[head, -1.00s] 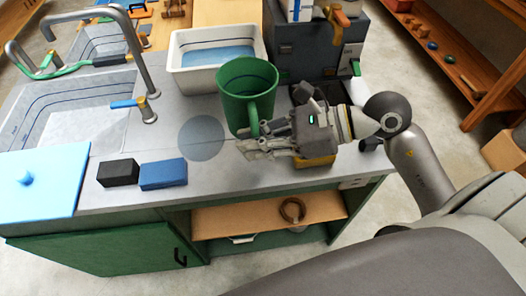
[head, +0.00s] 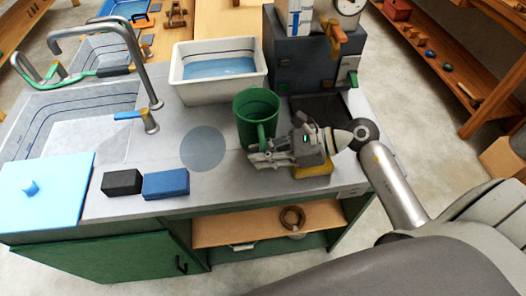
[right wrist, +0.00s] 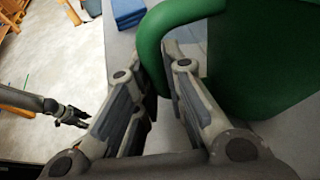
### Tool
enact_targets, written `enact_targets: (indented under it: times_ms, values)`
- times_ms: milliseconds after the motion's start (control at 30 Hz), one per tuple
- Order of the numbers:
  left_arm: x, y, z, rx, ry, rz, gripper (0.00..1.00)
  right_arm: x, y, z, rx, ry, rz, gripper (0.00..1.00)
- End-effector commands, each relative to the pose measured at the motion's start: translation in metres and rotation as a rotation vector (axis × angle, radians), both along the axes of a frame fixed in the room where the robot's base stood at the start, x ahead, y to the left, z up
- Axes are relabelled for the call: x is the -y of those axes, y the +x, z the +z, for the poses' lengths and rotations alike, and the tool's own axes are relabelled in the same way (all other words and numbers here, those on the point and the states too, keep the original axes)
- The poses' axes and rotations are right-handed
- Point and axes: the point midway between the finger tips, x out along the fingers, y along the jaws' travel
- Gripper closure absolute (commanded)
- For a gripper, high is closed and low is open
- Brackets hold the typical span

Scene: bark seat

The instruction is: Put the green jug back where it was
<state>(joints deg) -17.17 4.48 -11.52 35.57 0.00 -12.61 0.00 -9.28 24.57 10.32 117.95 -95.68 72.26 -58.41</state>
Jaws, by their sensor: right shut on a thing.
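The green jug (head: 256,115) is upright over the counter, just right of a round grey-blue mark (head: 203,149). I cannot tell whether its base touches the counter. My right gripper (head: 262,158) is shut on the jug's handle, which faces the front. In the right wrist view, the handle (right wrist: 150,45) passes between the two fingers (right wrist: 163,105), and the jug's body (right wrist: 265,60) fills the upper right. My left gripper (right wrist: 70,117) shows small at the left of the right wrist view, away from the jug; its jaws are too small to read.
A white basin (head: 183,90) with water stands behind the jug. A dark grey machine (head: 300,75) stands behind right. A yellow block (head: 313,171) lies under my right gripper. A black block (head: 122,182) and a blue block (head: 166,184) lie front left. The sink (head: 75,125) is left.

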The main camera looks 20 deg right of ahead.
Motion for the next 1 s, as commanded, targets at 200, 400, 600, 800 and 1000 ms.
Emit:
enact_targets:
  times_ms: [200, 400, 600, 800, 1000]
  values:
    - [-0.001, 0.000, -0.002, 0.000, 0.001, 0.000, 0.60, 0.000, 0.000, -0.001, 0.001, -0.001, -0.001, 1.00]
    - [-0.002, 0.000, -0.004, -0.001, 0.002, 0.000, 0.60, 0.000, 0.000, -0.003, 0.000, -0.001, -0.001, 0.77]
    - [-0.002, 0.000, -0.004, -0.001, 0.002, 0.000, 0.60, 0.000, 0.000, -0.003, 0.000, 0.000, -0.001, 0.67]
    - [-0.002, -0.001, -0.003, -0.001, 0.002, 0.001, 0.60, 0.000, 0.000, -0.002, 0.000, 0.000, -0.001, 0.67]
    - [-0.002, -0.001, -0.007, -0.002, 0.002, 0.001, 0.60, 0.012, -0.006, 0.002, -0.001, -0.004, -0.002, 0.67]
